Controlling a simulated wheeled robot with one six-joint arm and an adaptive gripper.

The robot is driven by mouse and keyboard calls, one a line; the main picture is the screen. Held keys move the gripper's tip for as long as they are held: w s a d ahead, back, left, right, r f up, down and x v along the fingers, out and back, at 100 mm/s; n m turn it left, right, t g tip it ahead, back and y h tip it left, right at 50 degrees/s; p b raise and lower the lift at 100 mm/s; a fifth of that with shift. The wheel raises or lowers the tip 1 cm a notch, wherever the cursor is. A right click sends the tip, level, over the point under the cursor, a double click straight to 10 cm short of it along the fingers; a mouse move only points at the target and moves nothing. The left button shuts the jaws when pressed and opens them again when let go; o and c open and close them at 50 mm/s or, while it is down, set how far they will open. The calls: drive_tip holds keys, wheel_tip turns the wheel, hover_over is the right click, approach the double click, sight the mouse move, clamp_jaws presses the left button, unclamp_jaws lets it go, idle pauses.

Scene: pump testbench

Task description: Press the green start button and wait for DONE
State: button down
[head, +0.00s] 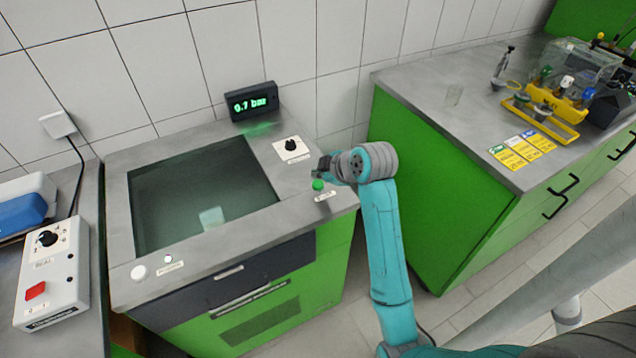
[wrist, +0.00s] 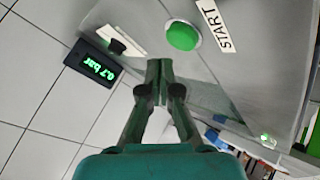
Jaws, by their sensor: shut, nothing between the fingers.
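The green start button (head: 318,185) is on the right part of the testbench top, with a white label in front of it. In the wrist view the round green button (wrist: 183,36) sits beside the START label (wrist: 216,26). My gripper (wrist: 159,64) is shut and empty, its fingertips apart from the button in that picture. In the head view my gripper (head: 324,167) is just above and behind the button; whether it touches anything cannot be told. The display (head: 252,101) reads 0.7 bar in green; it also shows in the wrist view (wrist: 93,62). No DONE is visible.
A black knob (head: 291,145) on a white plate stands behind the button. A sunken basin (head: 200,190) with a pale block lies left. A control box (head: 52,275) with a red switch is far left. A green cabinet (head: 440,180) with bottles and a yellow rack stands right.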

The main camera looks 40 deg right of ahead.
sight(319, 185)
drive_tip(key=shift+r, duration=2.1)
